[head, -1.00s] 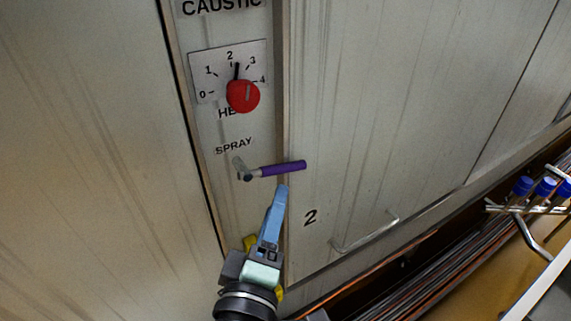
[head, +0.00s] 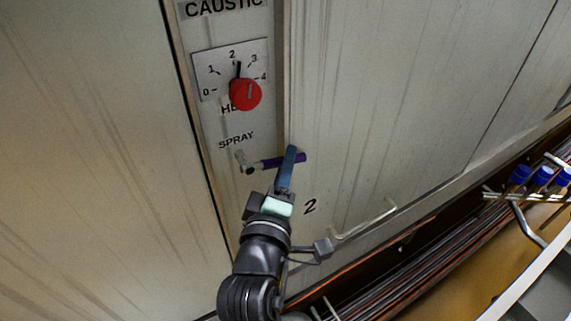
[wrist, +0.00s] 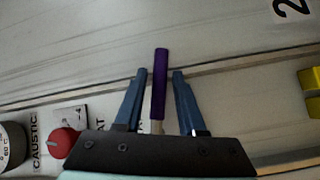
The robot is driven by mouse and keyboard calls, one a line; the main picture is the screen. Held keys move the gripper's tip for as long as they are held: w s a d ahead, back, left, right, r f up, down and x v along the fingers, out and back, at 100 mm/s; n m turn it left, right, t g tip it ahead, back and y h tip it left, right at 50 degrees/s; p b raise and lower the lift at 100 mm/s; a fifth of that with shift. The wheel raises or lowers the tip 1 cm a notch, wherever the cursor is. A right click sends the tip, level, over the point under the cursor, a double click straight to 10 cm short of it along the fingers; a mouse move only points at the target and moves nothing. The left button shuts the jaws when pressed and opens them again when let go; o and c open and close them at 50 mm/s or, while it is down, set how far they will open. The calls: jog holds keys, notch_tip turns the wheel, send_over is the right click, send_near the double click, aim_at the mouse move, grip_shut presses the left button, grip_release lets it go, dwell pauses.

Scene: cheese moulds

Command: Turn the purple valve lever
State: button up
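The purple valve lever (head: 270,162) sticks out to the right from its metal pivot (head: 244,162) under the SPRAY label, close to level. In the wrist view the purple lever (wrist: 160,84) stands between the two blue fingers, with a gap on each side. My gripper (head: 290,152) reaches up from below, its fingers at the lever's outer part and hiding some of it. In the wrist view my gripper (wrist: 160,74) is open around the lever, and the lever's end extends past the fingertips.
A red knob (head: 245,94) on a numbered dial plate is above the lever; it also shows in the wrist view (wrist: 63,143). A bar handle (head: 365,222) is to the lower right. Blue-capped tubes (head: 542,178) stand in a rack at far right.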

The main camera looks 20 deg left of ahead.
grip_shut()
dwell(1.2)
